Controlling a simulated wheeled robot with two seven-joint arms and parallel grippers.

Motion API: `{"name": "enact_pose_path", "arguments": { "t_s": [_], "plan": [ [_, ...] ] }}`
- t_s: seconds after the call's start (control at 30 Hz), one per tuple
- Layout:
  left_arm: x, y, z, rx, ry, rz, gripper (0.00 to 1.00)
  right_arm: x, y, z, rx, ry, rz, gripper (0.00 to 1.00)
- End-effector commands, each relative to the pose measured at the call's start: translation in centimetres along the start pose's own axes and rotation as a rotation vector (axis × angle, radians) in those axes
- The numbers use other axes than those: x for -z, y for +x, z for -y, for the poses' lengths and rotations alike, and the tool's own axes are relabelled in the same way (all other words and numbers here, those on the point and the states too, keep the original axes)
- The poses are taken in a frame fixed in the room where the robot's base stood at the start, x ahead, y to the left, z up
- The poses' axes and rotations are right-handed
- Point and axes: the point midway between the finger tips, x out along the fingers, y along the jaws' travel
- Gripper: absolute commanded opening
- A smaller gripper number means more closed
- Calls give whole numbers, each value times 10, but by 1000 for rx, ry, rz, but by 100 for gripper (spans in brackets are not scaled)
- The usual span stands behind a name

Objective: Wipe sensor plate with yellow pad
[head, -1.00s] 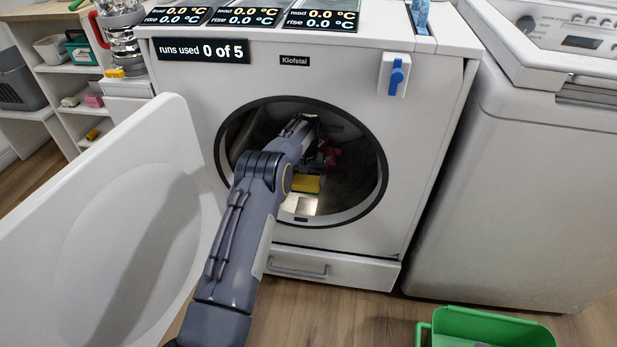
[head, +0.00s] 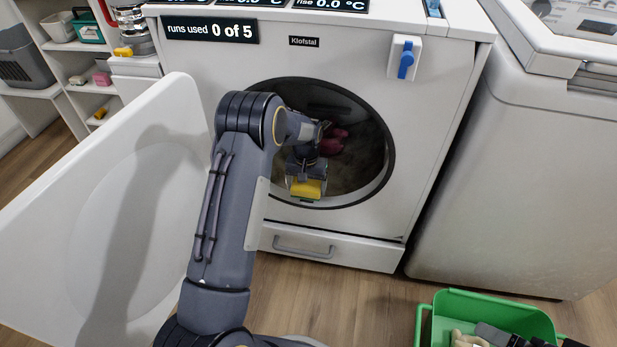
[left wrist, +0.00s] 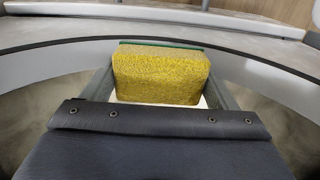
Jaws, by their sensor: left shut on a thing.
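The yellow pad (head: 307,188) has a green layer on one face. My left gripper (head: 306,178) is shut on it, at the lower front of the washer's round opening. In the left wrist view the pad (left wrist: 160,75) sits between both fingers, green edge on the far side. The sensor plate is not clearly visible; the pad and gripper cover the spot near the opening's lower rim. A bright pale strip shows beside the pad in the wrist view, but I cannot tell whether the pad touches a plate.
The washer door (head: 110,215) stands open at the left. The opening's dark rim (head: 388,165) surrounds my left wrist. A dark red item (head: 332,143) lies deeper in the drum. A green bin (head: 495,300) stands on the floor at the right, with a beige thing in it.

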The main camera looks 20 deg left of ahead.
Motion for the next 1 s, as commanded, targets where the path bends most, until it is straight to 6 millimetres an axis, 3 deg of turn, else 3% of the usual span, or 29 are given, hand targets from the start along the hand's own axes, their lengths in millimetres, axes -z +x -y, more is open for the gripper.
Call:
{"name": "enact_pose_path", "arguments": {
  "t_s": [1.0],
  "plan": [
    [-102,0,0,1,1,0,59,0,-1,0,0,0,0,100]
  ]
}}
